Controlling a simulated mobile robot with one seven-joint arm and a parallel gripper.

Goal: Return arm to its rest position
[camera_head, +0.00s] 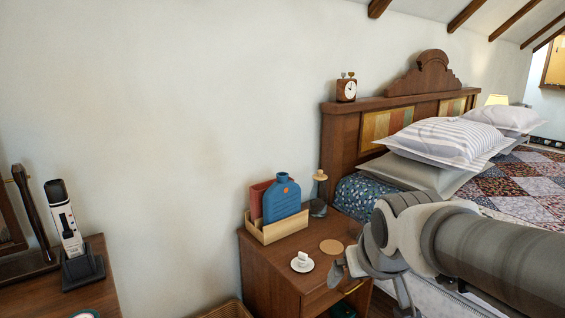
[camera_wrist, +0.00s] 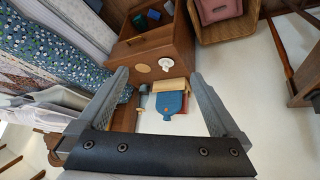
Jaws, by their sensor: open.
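My arm comes in from the right in the camera_head view, with my gripper (camera_head: 370,285) in front of the right side of the wooden nightstand (camera_head: 265,277). In the wrist view my gripper (camera_wrist: 157,75) has its two grey fingers wide apart with nothing held between them. Beyond the fingers, the wrist view shows the nightstand with a white cup (camera_wrist: 166,62), a round coaster (camera_wrist: 143,68) and a blue bottle-shaped object (camera_wrist: 171,104). My arm hides part of the bed and the nightstand's right side in the camera_head view.
The bed, with striped pillows (camera_head: 445,140) and a patchwork cover (camera_head: 520,185), lies behind my arm. A clock (camera_head: 346,89) stands on the headboard. A handset on a stand (camera_head: 75,235) is at the left. A basket (camera_wrist: 225,33) sits beside the nightstand.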

